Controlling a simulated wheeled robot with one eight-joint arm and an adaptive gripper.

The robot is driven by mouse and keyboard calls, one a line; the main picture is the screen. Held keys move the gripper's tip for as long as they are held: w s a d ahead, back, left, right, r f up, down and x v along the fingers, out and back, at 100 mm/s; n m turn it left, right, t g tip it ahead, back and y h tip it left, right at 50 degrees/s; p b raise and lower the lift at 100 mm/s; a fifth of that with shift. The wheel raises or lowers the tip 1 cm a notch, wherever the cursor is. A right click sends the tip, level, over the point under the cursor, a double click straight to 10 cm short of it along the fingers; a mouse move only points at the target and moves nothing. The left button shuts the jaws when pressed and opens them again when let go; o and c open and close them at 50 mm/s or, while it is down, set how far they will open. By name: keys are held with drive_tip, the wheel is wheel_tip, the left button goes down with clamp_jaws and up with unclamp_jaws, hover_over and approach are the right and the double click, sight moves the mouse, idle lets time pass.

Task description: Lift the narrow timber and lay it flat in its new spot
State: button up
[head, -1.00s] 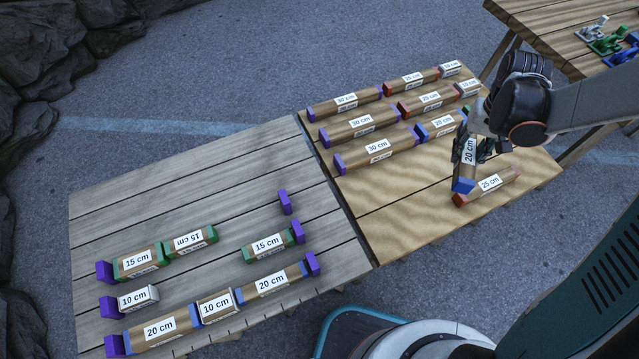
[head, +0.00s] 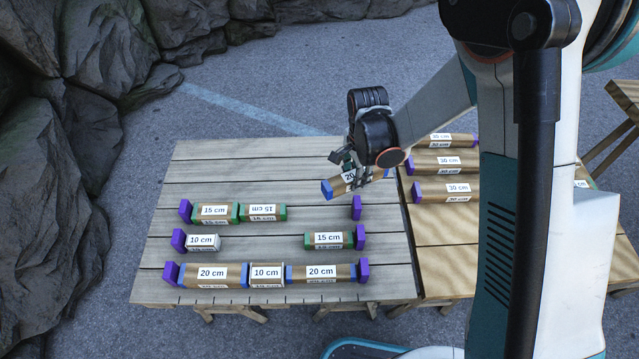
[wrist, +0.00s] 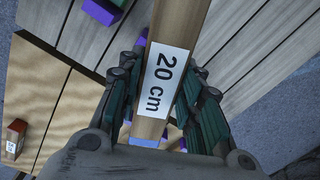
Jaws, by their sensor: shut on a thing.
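My gripper (head: 352,172) is shut on a timber marked 20 cm (head: 331,189) with blue ends, held above the back right part of the grey table (head: 250,165). In the wrist view the same timber (wrist: 181,38) runs between the fingers (wrist: 158,100), its label facing the camera. On the grey table, two 15 cm timbers with green ends (head: 214,212) lie end to end against a purple block (head: 185,211). Another purple block (head: 356,207) stands at the right of that row, with bare table between. The gripper partly hides the held timber.
A 10 cm timber (head: 202,242) and a 15 cm timber (head: 329,239) lie in the middle row, with a gap between. The front row holds 20, 10 and 20 cm timbers between purple blocks. Several 30 cm timbers (head: 448,161) lie on the tan table (head: 433,231). Rocks (head: 60,150) stand left.

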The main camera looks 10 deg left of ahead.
drive_tip(key=s+a+f+m, duration=0.3)
drive_tip(key=a+m, duration=0.2)
drive_tip(key=a, duration=0.5)
drive_tip(key=shift+s+d+f+b, duration=0.15)
drive_tip(key=shift+f+b, duration=1.55)
drive_tip(key=shift+f, duration=1.1)
drive_tip(key=shift+d+f+b, duration=0.1)
drive_tip(key=shift+f+b, duration=1.55)
drive_tip(key=shift+f, duration=1.1)
drive_tip(key=shift+f+b, duration=0.55)
drive_tip(key=shift+f, duration=0.35)
drive_tip(key=o, duration=1.2)
drive_tip(key=shift+r, duration=0.15)
